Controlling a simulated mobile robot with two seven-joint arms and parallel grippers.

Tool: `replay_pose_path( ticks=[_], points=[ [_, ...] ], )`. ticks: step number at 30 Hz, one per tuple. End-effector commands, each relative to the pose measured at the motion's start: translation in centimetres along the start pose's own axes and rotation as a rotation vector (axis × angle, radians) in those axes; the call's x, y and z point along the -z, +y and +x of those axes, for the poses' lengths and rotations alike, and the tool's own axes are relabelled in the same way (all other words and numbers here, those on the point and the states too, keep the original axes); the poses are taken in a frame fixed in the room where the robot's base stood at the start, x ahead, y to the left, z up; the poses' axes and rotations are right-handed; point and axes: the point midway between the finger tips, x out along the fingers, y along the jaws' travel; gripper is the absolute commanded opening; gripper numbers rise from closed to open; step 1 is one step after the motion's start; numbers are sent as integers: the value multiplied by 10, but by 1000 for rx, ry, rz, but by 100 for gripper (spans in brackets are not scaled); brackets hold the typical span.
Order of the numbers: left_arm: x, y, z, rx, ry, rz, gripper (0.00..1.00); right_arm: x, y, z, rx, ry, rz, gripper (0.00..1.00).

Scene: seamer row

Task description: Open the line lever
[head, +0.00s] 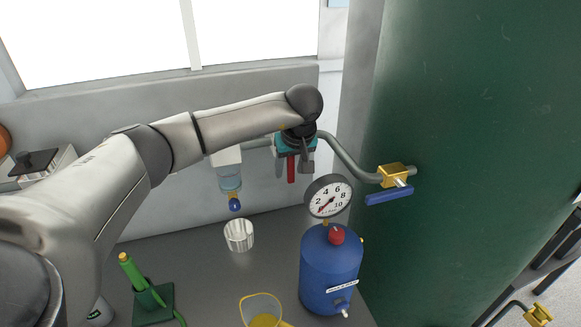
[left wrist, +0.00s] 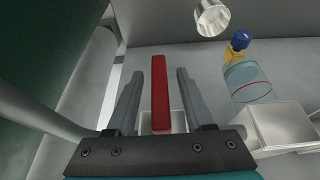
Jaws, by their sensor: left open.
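A red lever (head: 291,169) hangs down below the pipe at the back wall. In the left wrist view the red lever (left wrist: 160,95) stands between the two grey fingers, with a gap on either side. My left gripper (head: 293,158) is open around it. The same gripper (left wrist: 160,100) shows both fingers spread in the wrist view. The lever's valve body is hidden behind my gripper and wrist. Another valve, brass (head: 395,174) with a blue lever (head: 389,195), sits on the pipe to the right. My right gripper is not in view.
A clear filter bowl (head: 230,182) hangs left of the lever, above a ribbed cup (head: 239,235). A blue tank (head: 330,270) with a pressure gauge (head: 328,196) stands below right. A green panel (head: 470,120) closes off the right side. A green tool (head: 145,285) stands at lower left.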

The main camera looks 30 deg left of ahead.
Motion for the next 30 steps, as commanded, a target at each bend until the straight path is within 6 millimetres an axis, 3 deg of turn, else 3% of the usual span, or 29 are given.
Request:
replay_pose_path(
  ticks=[2, 15, 30],
  points=[
    [0, 0, 0, 0, 0, 0, 50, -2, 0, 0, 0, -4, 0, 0],
    [0, 0, -1, -1, 0, 0, 1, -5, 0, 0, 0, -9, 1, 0],
    [0, 0, -1, -1, 0, 0, 0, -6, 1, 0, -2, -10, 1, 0]
  ],
)
